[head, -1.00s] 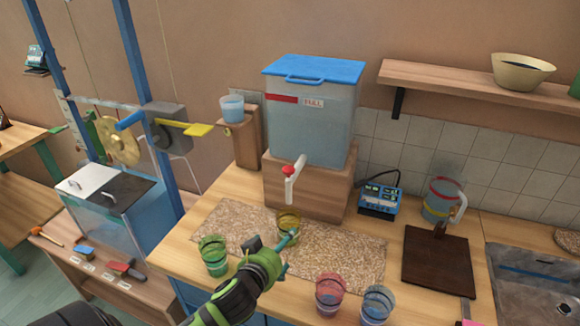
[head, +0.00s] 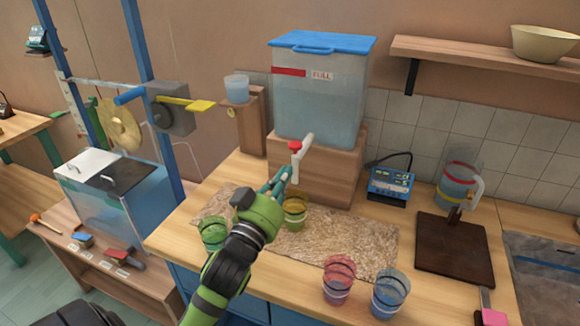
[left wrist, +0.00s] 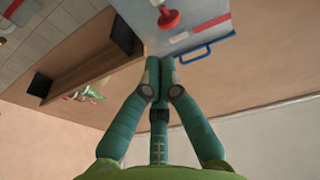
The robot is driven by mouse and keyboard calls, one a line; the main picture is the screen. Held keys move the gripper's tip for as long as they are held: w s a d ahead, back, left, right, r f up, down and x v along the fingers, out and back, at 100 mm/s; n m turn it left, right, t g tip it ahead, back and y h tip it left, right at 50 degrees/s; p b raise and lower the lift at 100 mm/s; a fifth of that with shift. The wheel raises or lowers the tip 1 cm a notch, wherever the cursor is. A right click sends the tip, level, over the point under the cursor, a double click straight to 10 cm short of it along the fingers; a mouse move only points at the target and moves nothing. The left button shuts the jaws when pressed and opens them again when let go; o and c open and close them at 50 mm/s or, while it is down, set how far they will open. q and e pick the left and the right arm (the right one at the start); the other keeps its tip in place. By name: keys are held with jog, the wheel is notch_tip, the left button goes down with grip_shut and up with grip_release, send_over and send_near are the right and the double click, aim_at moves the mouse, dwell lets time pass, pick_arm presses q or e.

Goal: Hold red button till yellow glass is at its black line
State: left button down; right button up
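The red button (head: 295,146) sits on top of the white tap (head: 303,157) of the water tank (head: 318,105). It also shows in the left wrist view (left wrist: 168,19), just beyond my fingertips. The yellow glass (head: 295,216) stands upright on the speckled mat under the tap, its left side close behind my gripper. Its water level against the black line is too small to tell. My left gripper (head: 284,174) is raised just below and left of the button, apart from it. In the left wrist view its fingertips (left wrist: 160,63) are together with nothing between. My right gripper is not in view.
A green glass (head: 213,232) stands left of my arm. A red glass (head: 338,279) and a blue glass (head: 389,293) stand at the counter's front. A jug (head: 457,183), a dark board (head: 455,248) and a blue meter (head: 391,186) are to the right. The mat's right part (head: 360,240) is clear.

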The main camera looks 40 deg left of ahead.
pick_arm(q)
jog(key=shift+t+y, duration=0.6)
jog(key=shift+t, duration=0.3)
jog(key=s+r, duration=0.1)
jog(key=s+a+r, duration=0.1)
jog(key=r, duration=0.1)
jog(key=shift+s+r+b, duration=0.1)
jog(key=shift+r+b, duration=0.2)
jog(key=shift+b, duration=0.05)
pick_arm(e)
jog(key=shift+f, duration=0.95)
pick_arm(q)
notch_tip(320, 180, up, 4)
jog(key=p, duration=0.4)
send_over(295, 148)
jog(key=s, duration=0.1)
jog(key=f, duration=0.4)
jog(key=shift+s+a+f, duration=0.15)
jog(key=shift+s+f, duration=0.05)
jog(key=shift+f, duration=0.05)
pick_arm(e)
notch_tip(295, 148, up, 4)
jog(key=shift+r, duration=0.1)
